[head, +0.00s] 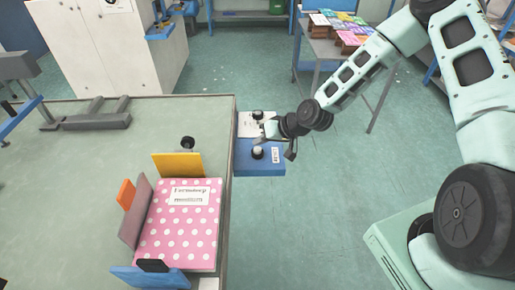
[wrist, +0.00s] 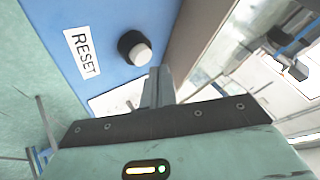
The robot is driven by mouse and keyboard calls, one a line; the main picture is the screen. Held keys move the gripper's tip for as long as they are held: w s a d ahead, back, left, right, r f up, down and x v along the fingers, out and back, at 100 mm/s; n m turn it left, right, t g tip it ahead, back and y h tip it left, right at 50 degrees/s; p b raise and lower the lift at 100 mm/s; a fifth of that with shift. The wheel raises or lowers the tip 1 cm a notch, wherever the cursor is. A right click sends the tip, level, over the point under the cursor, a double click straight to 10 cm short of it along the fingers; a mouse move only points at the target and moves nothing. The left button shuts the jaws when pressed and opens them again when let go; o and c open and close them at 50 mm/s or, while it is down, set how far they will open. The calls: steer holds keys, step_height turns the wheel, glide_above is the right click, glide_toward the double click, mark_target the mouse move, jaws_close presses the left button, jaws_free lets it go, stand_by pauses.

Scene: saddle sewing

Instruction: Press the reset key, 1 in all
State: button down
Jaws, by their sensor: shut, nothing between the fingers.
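The reset key is a black round knob with a pale cap (wrist: 135,48) on a blue panel (wrist: 85,15), beside a white label reading RESET (wrist: 82,53). In the head view the key (head: 257,152) sits on the blue box (head: 258,170) at the table's right edge, its label (head: 275,155) to its right. My gripper (head: 270,128) is shut and empty, over the white plate just behind the key. In the wrist view its fingertips (wrist: 158,73) are close below the key's cap. I cannot tell whether they touch it.
A white plate with another dark knob (head: 257,115) lies behind the blue box. A side table (head: 350,55) with colourful items is behind. Floor right of the box is clear.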

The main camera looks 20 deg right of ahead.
mark_target(260, 150)
steer(key=shift+r+p, duration=1.55)
steer(key=shift+r, duration=0.9)
steer(key=shift+a, duration=0.1)
steer(key=s+a+r+n+g+h+b, duration=0.2)
steer(key=s+r, duration=0.2)
steer(key=s, duration=0.7)
steer(key=s+a+r+n+g+h+b, duration=0.2)
steer(key=s+r+b, duration=0.1)
steer(key=s, duration=0.7)
steer(key=s+a+r+n+g+h+b, duration=0.2)
steer(key=s+r, duration=0.4)
steer(key=s, duration=0.5)
steer(key=shift+s+a+n+b, duration=0.35)
steer(key=shift+a+n+b, duration=0.1)
steer(key=shift+n+b, duration=0.2)
